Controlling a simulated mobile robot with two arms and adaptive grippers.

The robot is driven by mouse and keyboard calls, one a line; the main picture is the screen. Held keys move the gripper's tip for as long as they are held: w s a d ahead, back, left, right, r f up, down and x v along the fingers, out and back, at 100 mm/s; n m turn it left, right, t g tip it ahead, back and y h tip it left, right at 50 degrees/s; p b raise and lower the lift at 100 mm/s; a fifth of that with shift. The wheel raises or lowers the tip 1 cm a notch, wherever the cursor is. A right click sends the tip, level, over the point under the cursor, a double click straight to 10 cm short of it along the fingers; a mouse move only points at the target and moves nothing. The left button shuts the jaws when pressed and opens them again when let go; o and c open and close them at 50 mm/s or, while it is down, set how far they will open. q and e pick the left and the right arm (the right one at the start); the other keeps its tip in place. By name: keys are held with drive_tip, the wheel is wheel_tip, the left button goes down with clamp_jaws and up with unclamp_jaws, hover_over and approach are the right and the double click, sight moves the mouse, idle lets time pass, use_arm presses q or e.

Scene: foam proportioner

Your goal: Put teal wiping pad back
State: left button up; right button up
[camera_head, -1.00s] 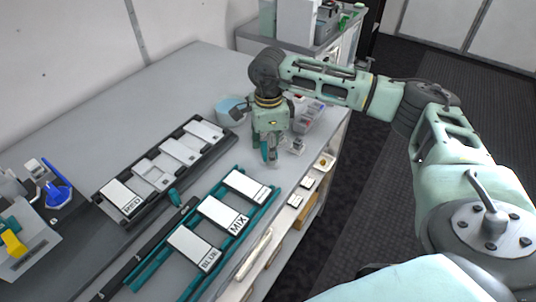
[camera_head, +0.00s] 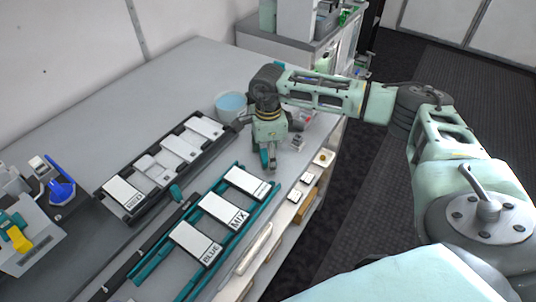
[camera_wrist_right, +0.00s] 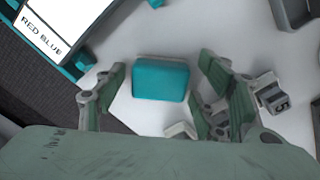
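The teal wiping pad (camera_wrist_right: 160,80) is a rounded teal block in the right wrist view, over a pale surface. It lies between the two spread fingers of my right gripper (camera_wrist_right: 165,92), with a gap on each side. In the head view my right gripper (camera_head: 267,157) points down over the far right part of the bench. A teal patch shows by its fingertips there, but I cannot tell whether it is the pad or how high the pad is. My left gripper is not in view.
A bowl of blue liquid (camera_head: 231,106) stands behind my right gripper. A black rack (camera_head: 165,162) and a teal rack labelled BLUE and MIX (camera_head: 166,263) hold white blocks. In the wrist view a grey block marked 5 (camera_wrist_right: 273,99) is close to the right finger.

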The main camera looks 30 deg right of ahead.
drive_tip(key=shift+r, duration=0.55)
wheel_tip(320, 180, up, 11)
drive_tip(key=b, duration=0.3)
drive_tip(key=shift+r, duration=0.15)
